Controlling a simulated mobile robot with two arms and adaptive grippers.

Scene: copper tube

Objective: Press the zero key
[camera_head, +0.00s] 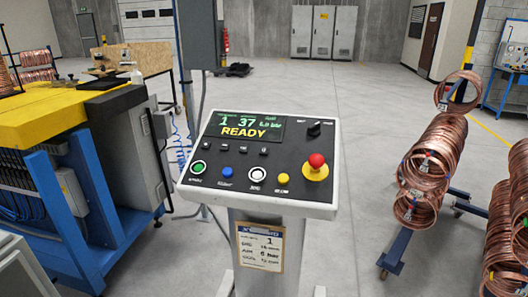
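A control panel (306,200) with a white rim and dark face stands on a grey pedestal in the middle of the head view. Its screen (240,128) reads "READY" in yellow. Along the lower face are a green button (199,167), a blue button (227,172), a white button (257,174) and a yellow button (283,179). Small dark keys (243,149) sit in a row under the screen. The labels are too small to read surely, so I cannot tell which is the zero key. Neither gripper is in view.
A red mushroom button (316,160) on a yellow base and a black rotary switch (314,129) are on the panel's right. A blue and yellow machine (60,110) stands left. A rack of copper coils (432,165) stands right. The floor (340,90) behind the panel is clear.

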